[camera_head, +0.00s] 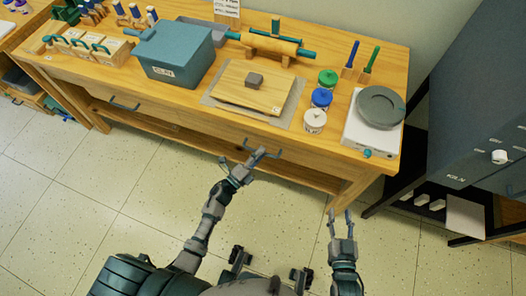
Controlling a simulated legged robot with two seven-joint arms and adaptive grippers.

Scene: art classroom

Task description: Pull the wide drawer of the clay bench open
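The wooden clay bench (330,165) stands against the wall. Its front apron carries a dark U-shaped handle (276,154) right of the middle and another handle (124,105) on the left. The drawer front (195,128) looks flush with the bench, so the drawer appears shut; its seams are too faint to tell its exact width. My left gripper (242,160) is at the right-hand handle with its fingers spread, overlapping it in view; I cannot tell whether it touches. My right gripper (340,217) is open and empty, low in front of the bench's right end.
On the bench stand a blue-grey clay bin (176,53), a board (252,91) with a grey lump, several paint jars (321,98) and a white scale-like device (374,122). A dark kiln (485,110) stands at right. The tiled floor (60,200) at left is clear.

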